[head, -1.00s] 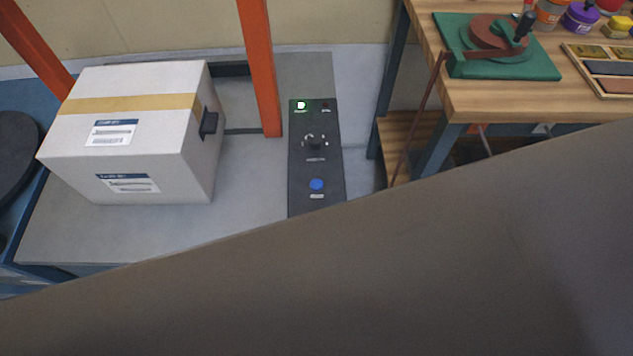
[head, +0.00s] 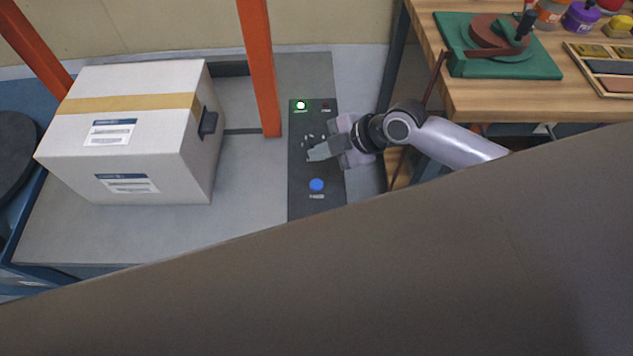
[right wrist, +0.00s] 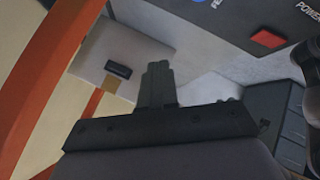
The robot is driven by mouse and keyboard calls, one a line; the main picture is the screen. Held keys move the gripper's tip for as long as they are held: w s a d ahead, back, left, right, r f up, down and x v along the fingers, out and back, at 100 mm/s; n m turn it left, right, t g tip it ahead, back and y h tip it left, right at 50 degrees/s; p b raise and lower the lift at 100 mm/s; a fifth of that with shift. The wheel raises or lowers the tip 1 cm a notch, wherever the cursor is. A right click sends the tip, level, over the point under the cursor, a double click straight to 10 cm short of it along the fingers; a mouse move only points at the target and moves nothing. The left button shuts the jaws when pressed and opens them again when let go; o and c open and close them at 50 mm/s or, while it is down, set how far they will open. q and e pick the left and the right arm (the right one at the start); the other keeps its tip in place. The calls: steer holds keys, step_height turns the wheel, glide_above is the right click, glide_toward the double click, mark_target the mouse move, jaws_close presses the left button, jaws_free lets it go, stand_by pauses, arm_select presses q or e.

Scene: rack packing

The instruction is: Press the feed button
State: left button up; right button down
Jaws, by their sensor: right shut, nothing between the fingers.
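A black control panel (head: 300,200) lies between the orange post and the workbench. A round blue button (head: 316,185) sits on its lower part, with a small label too small to read in the head view. In the right wrist view a blue patch (right wrist: 197,2) is cut off at the top edge beside partly visible lettering. My right gripper (head: 312,153) is shut and empty over the middle of the panel, above the blue button in the picture, and hides most of the knob there. Its closed fingers (right wrist: 158,80) show in the right wrist view. My left gripper is out of view.
A green lamp (head: 301,105) glows at the panel's top. A red rectangle (right wrist: 268,39) sits near "POWER" lettering. A white carton (head: 130,130) stands left on the grey surface. An orange post (head: 260,70) rises beside the panel. A wooden bench (head: 510,100) is at right.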

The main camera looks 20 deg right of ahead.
steer(key=b, duration=0.7)
glide_above(321, 186)
step_height(321, 186, down, 8)
steer(key=shift+a+f, duration=0.1)
steer(key=shift+f, duration=0.25)
stand_by(0.8)
steer(key=shift+f, duration=0.1)
stand_by(0.7)
steer(key=shift+f+b, duration=0.4)
steer(key=shift+b, duration=0.15)
